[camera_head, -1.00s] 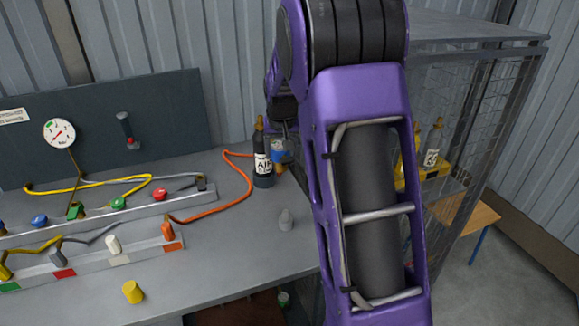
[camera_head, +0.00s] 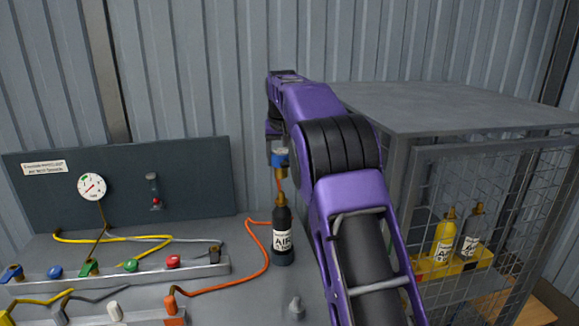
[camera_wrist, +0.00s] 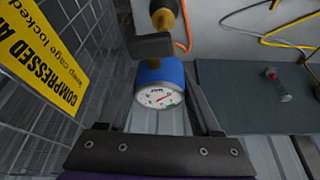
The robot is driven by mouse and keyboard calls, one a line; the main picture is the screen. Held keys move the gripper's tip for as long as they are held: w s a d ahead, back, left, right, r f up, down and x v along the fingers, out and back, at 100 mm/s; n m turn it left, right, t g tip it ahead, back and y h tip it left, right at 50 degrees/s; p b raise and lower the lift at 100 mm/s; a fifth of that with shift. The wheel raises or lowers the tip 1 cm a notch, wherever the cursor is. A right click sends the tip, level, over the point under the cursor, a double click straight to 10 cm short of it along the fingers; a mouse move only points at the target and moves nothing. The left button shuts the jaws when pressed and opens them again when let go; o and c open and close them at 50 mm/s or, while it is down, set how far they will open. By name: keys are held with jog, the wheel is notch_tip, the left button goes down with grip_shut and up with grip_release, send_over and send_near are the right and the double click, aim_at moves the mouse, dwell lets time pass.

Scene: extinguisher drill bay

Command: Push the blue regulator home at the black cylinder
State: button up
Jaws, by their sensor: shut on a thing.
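The black cylinder (camera_head: 282,232) stands upright on the bench, with a white AIR label and a brass neck on top. The blue regulator (camera_head: 279,157) is directly above it in the head view, its brass stem pointing down toward the neck. In the wrist view the blue regulator (camera_wrist: 160,73) shows its round white gauge, with the brass neck and the black cylinder (camera_wrist: 156,5) beyond it at the top. My gripper (camera_head: 276,150) is shut on the regulator. Whether stem and neck touch I cannot tell.
An orange hose (camera_head: 250,275) curves close to the cylinder's left side. A small grey fitting (camera_head: 296,308) stands in front. A mesh cage (camera_head: 480,190) with a yellow and a dark bottle is at right. A panel with a gauge (camera_head: 92,187) stands behind the bench.

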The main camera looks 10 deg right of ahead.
aim_at(281, 172)
jog(key=shift+f, duration=1.8)
jog(key=shift+f, duration=0.25)
jog(key=shift+f, duration=0.2)
jog(key=shift+f+b, duration=0.65)
jog(key=shift+f, duration=0.4)
jog(key=shift+f, duration=0.75)
dwell(1.2)
jog(key=o, duration=1.5)
jog(key=shift+f, duration=0.1)
